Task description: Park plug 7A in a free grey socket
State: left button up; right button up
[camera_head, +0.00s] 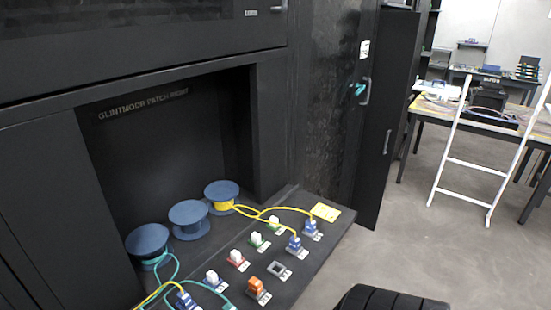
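A dark sloping ledge (322,252) carries rows of small sockets and plugs. One grey socket (279,269) looks empty. Two blue plugs, an upper one (311,227) and a lower one (295,243), sit at the ends of yellow cables (262,212). A third blue plug (186,299) sits at the bottom left, by yellow and teal cables. An orange piece (257,287) stands in front of the white-topped pieces. The labels are too small to read, so I cannot tell which plug is 7A. Neither gripper is in view.
Blue-topped spools, left (147,239), middle (189,213) and right (222,190), stand in the recess behind the ledge. White-topped pieces with red (237,257) and green (257,239) bases fill nearby places. Open floor (400,235) lies right.

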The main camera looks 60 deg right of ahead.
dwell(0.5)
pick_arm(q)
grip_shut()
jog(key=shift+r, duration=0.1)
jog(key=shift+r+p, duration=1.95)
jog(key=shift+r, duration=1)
